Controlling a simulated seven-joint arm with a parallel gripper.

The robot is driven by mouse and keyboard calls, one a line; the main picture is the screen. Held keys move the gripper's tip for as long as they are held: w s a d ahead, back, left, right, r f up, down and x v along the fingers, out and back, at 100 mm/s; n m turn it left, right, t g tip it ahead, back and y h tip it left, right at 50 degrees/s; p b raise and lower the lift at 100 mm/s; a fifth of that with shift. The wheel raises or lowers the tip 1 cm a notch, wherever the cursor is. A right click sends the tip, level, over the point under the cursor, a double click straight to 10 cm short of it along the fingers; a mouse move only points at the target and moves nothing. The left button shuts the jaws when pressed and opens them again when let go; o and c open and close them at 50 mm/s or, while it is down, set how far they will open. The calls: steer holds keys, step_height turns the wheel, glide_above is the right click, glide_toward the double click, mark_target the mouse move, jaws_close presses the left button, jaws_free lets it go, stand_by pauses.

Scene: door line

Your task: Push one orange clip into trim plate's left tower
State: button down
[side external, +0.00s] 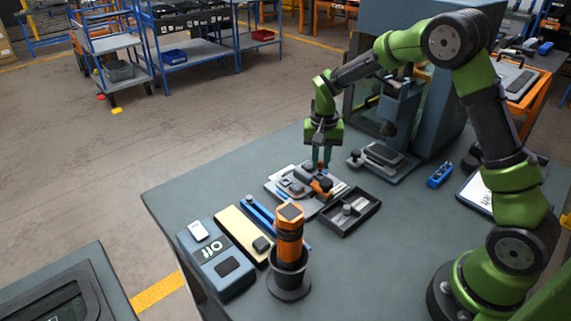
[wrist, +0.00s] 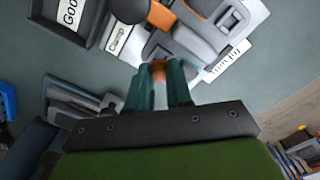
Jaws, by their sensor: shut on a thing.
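My gripper (side external: 321,167) points down over the jig on the bench. In the wrist view its teal fingertips (wrist: 160,72) are shut on a small orange clip (wrist: 158,66), of which only a little shows between them. The grey trim plate (wrist: 192,42) lies in the jig (side external: 290,184), just beyond the fingertips in the wrist view. Whether the clip touches the plate or a tower I cannot tell; the fingers hide that spot. The left tower cannot be made out clearly.
An orange clamp part (side external: 322,184) sits on the jig beside my gripper, near a "Clamp" label (wrist: 118,35). A dark tray (side external: 350,212) stands close by. A black-and-orange upright tool (side external: 289,240) and a blue-grey box (side external: 215,258) stand at the front of the bench.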

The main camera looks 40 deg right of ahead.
steer(key=shift+f, duration=1.35)
stand_by(1.5)
stand_by(0.3)
steer(key=c, duration=0.9)
jaws_free()
steer(key=shift+c, duration=0.2)
step_height(320, 180, up, 17)
